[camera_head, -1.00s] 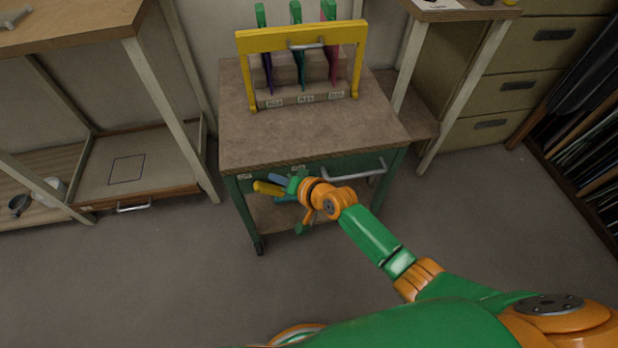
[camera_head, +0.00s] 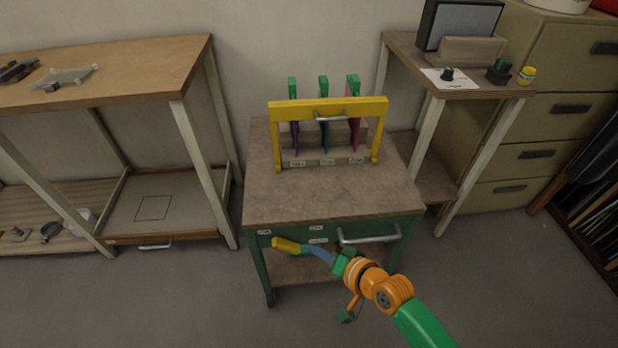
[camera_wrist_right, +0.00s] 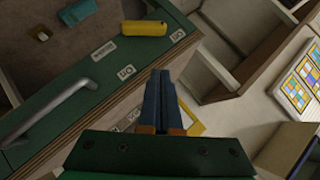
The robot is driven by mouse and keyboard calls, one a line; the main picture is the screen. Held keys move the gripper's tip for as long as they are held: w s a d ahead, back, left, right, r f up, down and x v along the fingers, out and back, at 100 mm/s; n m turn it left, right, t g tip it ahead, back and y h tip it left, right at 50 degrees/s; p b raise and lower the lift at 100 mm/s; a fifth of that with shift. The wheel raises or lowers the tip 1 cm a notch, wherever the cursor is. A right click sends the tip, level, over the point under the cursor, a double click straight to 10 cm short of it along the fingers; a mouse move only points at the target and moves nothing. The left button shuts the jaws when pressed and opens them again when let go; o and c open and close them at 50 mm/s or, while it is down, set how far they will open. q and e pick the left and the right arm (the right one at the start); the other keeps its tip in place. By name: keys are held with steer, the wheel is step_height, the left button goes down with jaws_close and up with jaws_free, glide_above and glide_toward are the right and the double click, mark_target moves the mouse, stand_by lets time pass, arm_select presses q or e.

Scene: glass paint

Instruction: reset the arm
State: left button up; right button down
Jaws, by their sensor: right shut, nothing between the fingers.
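My right gripper (camera_head: 318,252) comes in from the lower right in the head view, in front of the green cart (camera_head: 258,262). Its blue fingers are together with nothing between them. The closed fingers (camera_wrist_right: 160,85) show in the right wrist view, pointing up in the picture. A yellow rounded piece (camera_head: 287,245) shows at the cart's front, just beyond the fingertips. My left gripper is not in view.
A yellow frame (camera_head: 328,108) with several coloured upright pieces stands on the cart top. A metal drawer handle (camera_head: 370,238) sticks out at the cart's front. A wooden bench (camera_head: 130,70) is at left, a small table (camera_head: 470,93) at right. The floor around is clear.

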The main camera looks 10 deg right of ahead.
steer(key=s+d+f+n+g+h, duration=0.1)
steer(key=s+d+f+h, duration=0.1)
steer(key=s+d+f, duration=0.3)
steer(key=s+d+f+g+h, duration=0.1)
steer(key=s+f+g, duration=0.1)
steer(key=f, duration=0.6)
steer(key=s+d+f+n+g+h, duration=0.1)
steer(key=s+d+f+h, duration=0.1)
steer(key=s+d+f, duration=0.3)
steer(key=s+f+n+g+h, duration=0.1)
steer(key=s+f+n+g, duration=0.1)
steer(key=s+f, duration=0.7)
steer(key=s+d+f+n+g, duration=0.1)
steer(key=s+d+n+g, duration=0.1)
steer(key=s, duration=0.9)
step_height(320, 180, up, 11)
steer(key=s+p, duration=0.1)
steer(key=p, duration=1.1)
steer(key=shift+s+a+r+g+h, duration=0.2)
steer(key=shift+s+g+h, duration=0.1)
steer(key=shift+g+h, duration=0.1)
